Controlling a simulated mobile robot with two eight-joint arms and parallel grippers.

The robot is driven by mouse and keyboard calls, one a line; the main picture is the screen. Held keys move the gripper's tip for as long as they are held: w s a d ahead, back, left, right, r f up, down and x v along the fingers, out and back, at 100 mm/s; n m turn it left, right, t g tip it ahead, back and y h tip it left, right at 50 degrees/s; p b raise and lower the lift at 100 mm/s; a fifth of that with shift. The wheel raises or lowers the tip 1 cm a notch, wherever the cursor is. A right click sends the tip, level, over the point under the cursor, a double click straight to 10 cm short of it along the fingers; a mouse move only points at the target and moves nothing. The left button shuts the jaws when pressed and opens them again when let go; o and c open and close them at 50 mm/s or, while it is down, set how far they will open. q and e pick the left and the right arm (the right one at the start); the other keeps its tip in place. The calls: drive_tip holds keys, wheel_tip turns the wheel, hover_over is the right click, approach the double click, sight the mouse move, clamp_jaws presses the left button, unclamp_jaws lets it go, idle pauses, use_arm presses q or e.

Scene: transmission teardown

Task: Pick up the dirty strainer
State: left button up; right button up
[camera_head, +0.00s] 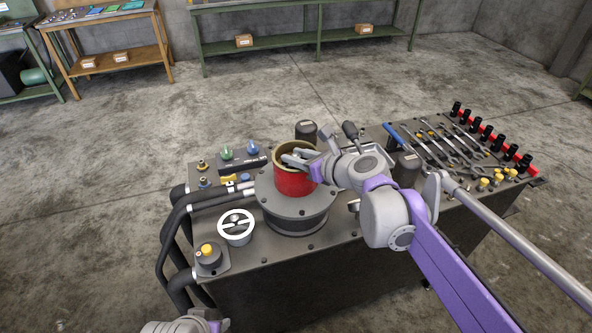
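A red cylinder (292,182) with an open top and a yellowish rim stands on a round grey flange on the workbench. My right gripper (297,157) is at the mouth of this cylinder, with its fingertips over or just inside the opening. The fingers are small and overlap the rim, so I cannot tell whether they are open or closed on something. I cannot clearly make out a dirty strainer; the inside of the cylinder is mostly hidden. My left gripper is not visible; only a piece of my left arm shows at the bottom edge.
A white round part with a dark interior (236,229) sits left of the flange (296,211). Black hoses (178,222) run along the bench's left side. Wrenches (450,146) and black-and-red parts lie at the right. Shelves stand at the back, with open floor between.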

clamp_jaws()
idle(0.4)
